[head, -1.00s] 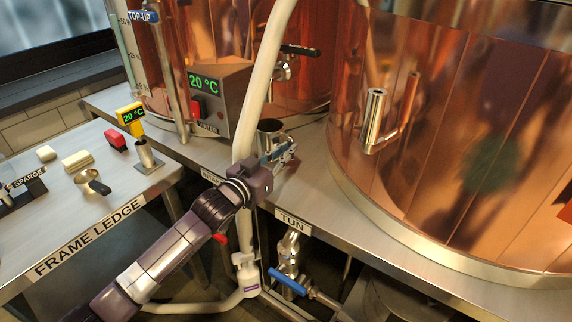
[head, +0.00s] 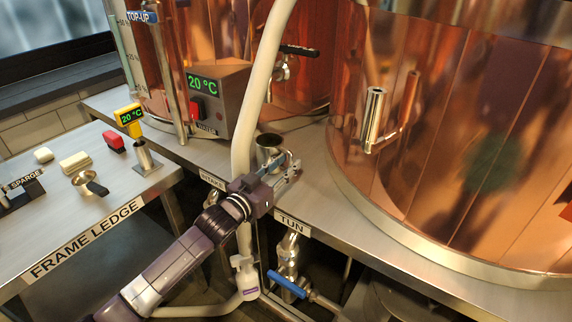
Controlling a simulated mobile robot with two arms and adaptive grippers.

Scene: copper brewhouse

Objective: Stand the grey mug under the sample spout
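The grey mug (head: 269,150), a steel cup with its open top up, is at the steel bench edge behind the hose's right side. My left gripper (head: 284,167) is at the mug's right front and appears shut on it; its fingers partly hide the mug's lower side. I cannot tell whether the mug touches the bench. A tap with a black lever (head: 284,66) on the rear copper vessel is above and behind the mug, and may be the sample spout. My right gripper is out of view.
A pale hose (head: 257,100) rises just left of the mug. The big copper vessel (head: 450,130), with a steel tube (head: 374,118), stands at right. A heater box (head: 222,98) is at left. The frame ledge (head: 130,195) holds several small items. Bench between mug and vessel is clear.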

